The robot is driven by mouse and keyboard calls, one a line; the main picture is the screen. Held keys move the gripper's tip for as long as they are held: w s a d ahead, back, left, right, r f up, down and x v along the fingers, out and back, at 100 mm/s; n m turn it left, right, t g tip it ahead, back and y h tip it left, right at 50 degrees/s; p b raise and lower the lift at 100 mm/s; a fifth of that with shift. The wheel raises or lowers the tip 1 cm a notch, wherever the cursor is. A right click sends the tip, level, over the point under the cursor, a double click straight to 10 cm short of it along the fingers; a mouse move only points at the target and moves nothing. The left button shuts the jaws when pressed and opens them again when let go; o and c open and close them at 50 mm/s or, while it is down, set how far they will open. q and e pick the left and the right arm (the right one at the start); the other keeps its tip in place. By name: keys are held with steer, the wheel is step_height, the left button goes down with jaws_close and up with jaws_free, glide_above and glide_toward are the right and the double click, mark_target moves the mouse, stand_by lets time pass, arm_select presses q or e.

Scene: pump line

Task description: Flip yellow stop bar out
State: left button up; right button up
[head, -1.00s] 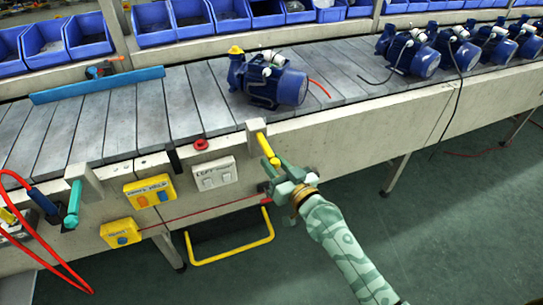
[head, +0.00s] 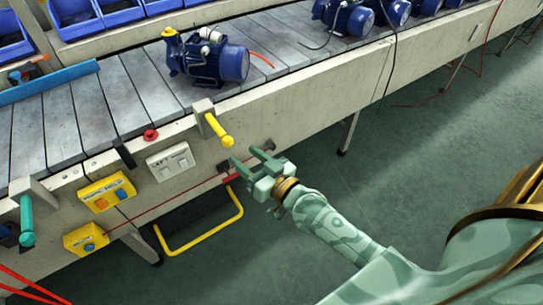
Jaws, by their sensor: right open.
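The yellow stop bar (head: 217,130) is a short yellow rod on a pale bracket (head: 202,110) at the conveyor's front edge. It slants down and to the right, out from the conveyor's side. My right gripper (head: 246,163) is open and empty, a little below and to the right of the bar's free end, with a gap between them. Its fingers point left toward the conveyor's side. My left gripper is not in view.
A blue pump (head: 208,60) sits on the grey slatted conveyor (head: 142,85), with several more at the upper right. A teal bar (head: 27,220), yellow switch boxes (head: 107,192) and a white switch plate (head: 171,161) are at left. A yellow floor rail (head: 205,235) lies below.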

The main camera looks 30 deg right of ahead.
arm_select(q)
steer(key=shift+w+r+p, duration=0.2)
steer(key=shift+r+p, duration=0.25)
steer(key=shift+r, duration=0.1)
arm_select(e)
steer(key=v, duration=0.9)
